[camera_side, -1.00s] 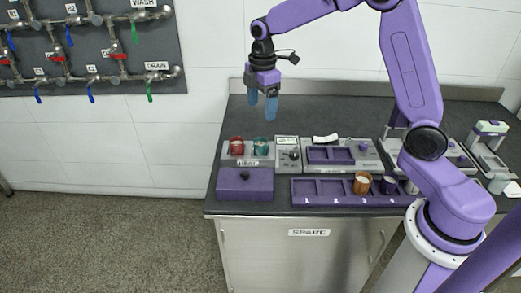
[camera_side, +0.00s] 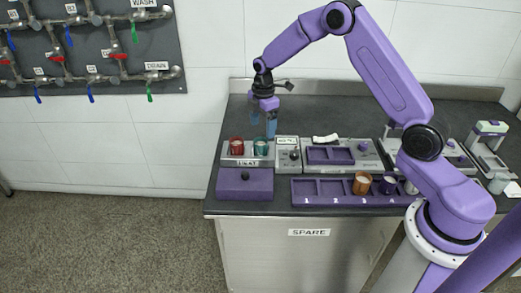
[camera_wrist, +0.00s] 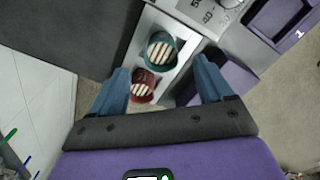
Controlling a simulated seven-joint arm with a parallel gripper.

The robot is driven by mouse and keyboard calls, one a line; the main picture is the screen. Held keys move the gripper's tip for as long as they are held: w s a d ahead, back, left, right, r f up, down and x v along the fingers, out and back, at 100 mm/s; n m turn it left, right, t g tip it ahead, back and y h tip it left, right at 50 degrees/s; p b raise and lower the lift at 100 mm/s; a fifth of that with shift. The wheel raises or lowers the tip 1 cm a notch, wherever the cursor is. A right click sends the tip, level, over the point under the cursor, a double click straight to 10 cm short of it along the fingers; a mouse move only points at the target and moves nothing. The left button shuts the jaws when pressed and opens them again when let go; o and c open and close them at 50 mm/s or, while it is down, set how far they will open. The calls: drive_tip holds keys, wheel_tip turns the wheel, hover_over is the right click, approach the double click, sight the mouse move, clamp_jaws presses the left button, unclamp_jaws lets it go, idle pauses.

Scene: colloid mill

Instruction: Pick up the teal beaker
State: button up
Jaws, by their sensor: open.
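The teal beaker (camera_side: 261,147) stands upright in the tray marked HEAT (camera_side: 242,162), to the right of a red beaker (camera_side: 236,146). My gripper (camera_side: 263,127) is above and slightly behind the teal beaker, apart from it, with its blue fingers pointing down. In the wrist view my gripper (camera_wrist: 162,82) is open and empty. There the teal beaker (camera_wrist: 170,63) lies ahead, beyond the fingertips, and the red beaker (camera_wrist: 154,75) shows lower, between the fingers. Both beakers have pale stripes across their tops.
A control unit with a knob (camera_side: 289,158) stands close right of the beakers. A purple box (camera_side: 231,187) lies in front. A purple rack (camera_side: 315,196) at the front right holds an orange-brown beaker (camera_side: 362,183) and a dark purple one (camera_side: 389,184). The counter behind is clear.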

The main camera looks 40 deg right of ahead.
sight(262, 141)
drive_tip(key=shift+w+a+f, duration=0.1)
drive_tip(key=shift+f, duration=3.6)
drive_tip(key=c, duration=1.1)
